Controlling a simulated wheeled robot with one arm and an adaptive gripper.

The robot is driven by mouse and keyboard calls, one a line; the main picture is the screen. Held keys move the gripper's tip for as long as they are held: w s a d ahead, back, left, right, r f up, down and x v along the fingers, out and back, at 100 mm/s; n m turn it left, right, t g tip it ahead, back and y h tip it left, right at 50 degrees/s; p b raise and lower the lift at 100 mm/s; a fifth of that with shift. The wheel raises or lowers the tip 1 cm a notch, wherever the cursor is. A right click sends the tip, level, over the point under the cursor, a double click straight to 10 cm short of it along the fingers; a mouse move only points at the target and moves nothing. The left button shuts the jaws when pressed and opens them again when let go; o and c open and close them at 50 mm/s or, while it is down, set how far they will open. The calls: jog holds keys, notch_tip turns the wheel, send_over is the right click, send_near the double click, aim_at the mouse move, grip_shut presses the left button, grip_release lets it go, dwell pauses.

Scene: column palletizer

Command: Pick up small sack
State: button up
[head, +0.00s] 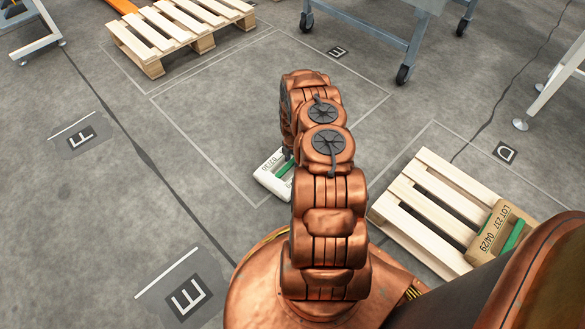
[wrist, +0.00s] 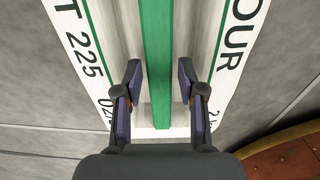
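The small sack (head: 268,184) is white with a green stripe and dark lettering. It lies on the floor inside a marked rectangle, partly hidden behind my arm in the head view. In the wrist view the sack (wrist: 205,30) fills the middle, with "LOT 225" on its left and "OUR" on its right. My gripper (wrist: 159,78) is open above it, one finger on each side of the green stripe (wrist: 157,60), with gaps to the stripe. I cannot tell whether the fingertips touch the sack. In the head view my gripper is mostly hidden by the arm.
A wooden pallet (head: 410,200) at right bears a tan pack (head: 493,232) marked "LOT 237". Another pallet (head: 153,68) stands at the upper left. A wheeled blue-grey frame (head: 373,35) stands at the top. The floor at left (head: 60,210) is clear.

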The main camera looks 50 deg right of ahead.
notch_tip(320, 180, down, 2)
jog(key=shift+c, duration=0.3)
grip_shut()
jog(key=shift+r, duration=0.1)
dwell(0.3)
